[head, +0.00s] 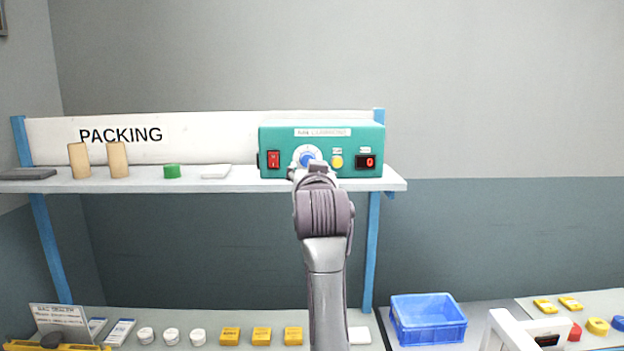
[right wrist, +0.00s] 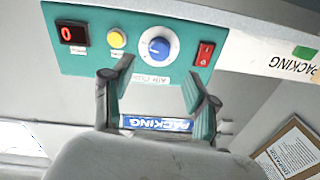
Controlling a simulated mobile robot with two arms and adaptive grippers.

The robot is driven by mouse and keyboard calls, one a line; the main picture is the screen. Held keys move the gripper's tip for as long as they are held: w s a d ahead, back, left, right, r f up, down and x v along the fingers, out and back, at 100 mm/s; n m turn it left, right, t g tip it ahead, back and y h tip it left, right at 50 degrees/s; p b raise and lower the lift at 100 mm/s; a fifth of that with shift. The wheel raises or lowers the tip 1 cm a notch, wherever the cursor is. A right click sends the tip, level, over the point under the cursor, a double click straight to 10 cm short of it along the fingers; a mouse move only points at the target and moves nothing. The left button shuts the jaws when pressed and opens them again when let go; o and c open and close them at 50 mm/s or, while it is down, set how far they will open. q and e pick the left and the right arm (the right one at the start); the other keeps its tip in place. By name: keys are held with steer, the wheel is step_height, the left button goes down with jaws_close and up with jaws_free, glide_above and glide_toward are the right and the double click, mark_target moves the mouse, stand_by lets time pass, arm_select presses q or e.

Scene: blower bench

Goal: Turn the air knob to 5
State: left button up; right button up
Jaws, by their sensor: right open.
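The air knob (head: 307,158) is a blue knob on a white round dial, on the front of a teal control box (head: 350,138) on the upper shelf. It also shows in the right wrist view (right wrist: 159,46), where the picture is turned over. The box's small display (head: 367,162) reads a red 0. My right gripper (right wrist: 158,84) is open and empty, its two fingers spread apart in front of the box. The knob shows beyond and between the fingertips, with no visible contact. In the head view my right wrist covers the fingers and the knob's lower part.
A red switch (head: 273,159) and a yellow button (head: 337,162) flank the knob. A green cylinder (head: 172,171), a white block (head: 216,171) and two wooden cylinders stand left on the shelf. A blue crate (head: 428,320) and small boxes are on the bench below.

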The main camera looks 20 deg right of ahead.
steer(key=v, duration=0.4)
steer(key=shift+s+a, duration=0.1)
steer(key=shift+s, duration=0.15)
